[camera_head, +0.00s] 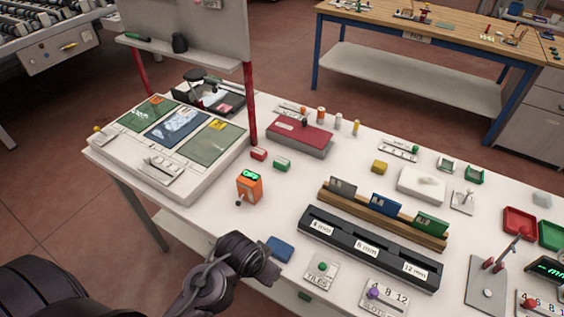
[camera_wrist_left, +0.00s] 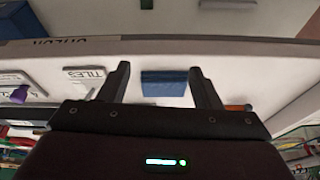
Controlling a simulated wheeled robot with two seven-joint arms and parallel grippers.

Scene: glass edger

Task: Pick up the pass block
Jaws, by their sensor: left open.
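No block in view carries a readable "pass" label, so I cannot tell from markings which one it is. A blue block (camera_head: 281,248) lies flat near the table's front edge, beside my left gripper (camera_head: 268,272). In the left wrist view the blue block (camera_wrist_left: 165,84) shows between the two open fingers of my left gripper (camera_wrist_left: 160,78), with nothing held. I cannot tell how far above the table the fingers are. A small green block (camera_head: 282,164) and a small red block (camera_head: 258,154) lie farther back. My right gripper is out of view.
An orange device (camera_head: 249,187) with a green display stands behind the blue block. A black slotted rack (camera_head: 370,250) and the TILES plate (camera_head: 320,271) are to its right. A white tray board (camera_head: 185,190) lies at left. Bare white tabletop surrounds the orange device.

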